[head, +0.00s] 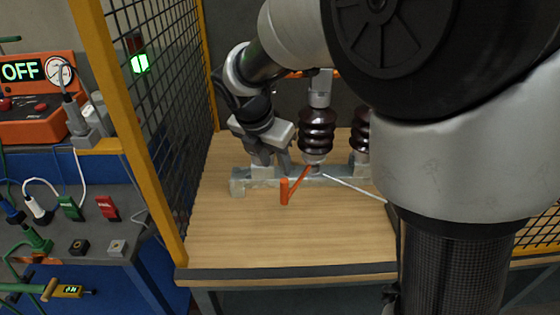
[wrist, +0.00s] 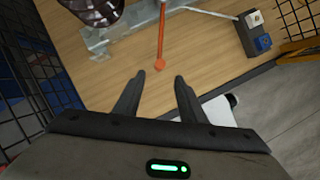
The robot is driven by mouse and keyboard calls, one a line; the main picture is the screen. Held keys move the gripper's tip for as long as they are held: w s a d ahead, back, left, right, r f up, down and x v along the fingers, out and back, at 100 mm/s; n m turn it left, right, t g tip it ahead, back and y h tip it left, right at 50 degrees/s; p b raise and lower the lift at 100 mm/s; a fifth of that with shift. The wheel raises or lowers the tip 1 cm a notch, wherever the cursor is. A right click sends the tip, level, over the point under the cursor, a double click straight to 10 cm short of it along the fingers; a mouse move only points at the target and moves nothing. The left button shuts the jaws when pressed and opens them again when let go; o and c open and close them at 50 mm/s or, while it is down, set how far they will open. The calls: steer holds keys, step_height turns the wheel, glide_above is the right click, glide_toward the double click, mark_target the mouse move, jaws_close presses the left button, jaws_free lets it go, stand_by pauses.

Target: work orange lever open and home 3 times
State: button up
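The orange lever (head: 294,187) hangs from the grey metal base rail below a brown ribbed insulator (head: 317,130), its grip end low and to the left. In the wrist view the lever (wrist: 161,38) comes down from the top, and its round end lies just beyond the fingertips, in line with the gap. My gripper (wrist: 158,78) is open, with nothing between its fingers. In the head view my gripper (head: 272,164) is behind and to the left of the lever, over the rail. The fingertips there are partly hard to make out.
Mesh fencing with a yellow post (head: 130,130) stands left of the wooden table (head: 240,235). A second insulator (head: 360,130) is partly hidden by my arm. A white rod (head: 352,186) runs right from the rail. A small box (wrist: 256,38) with a blue socket stands at the table's edge.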

mark_target(287, 190)
steer(key=b+x, duration=0.3)
steer(key=x, duration=1.2)
steer(key=shift+f, duration=0.1)
steer(key=shift+c, duration=0.3)
jaws_close()
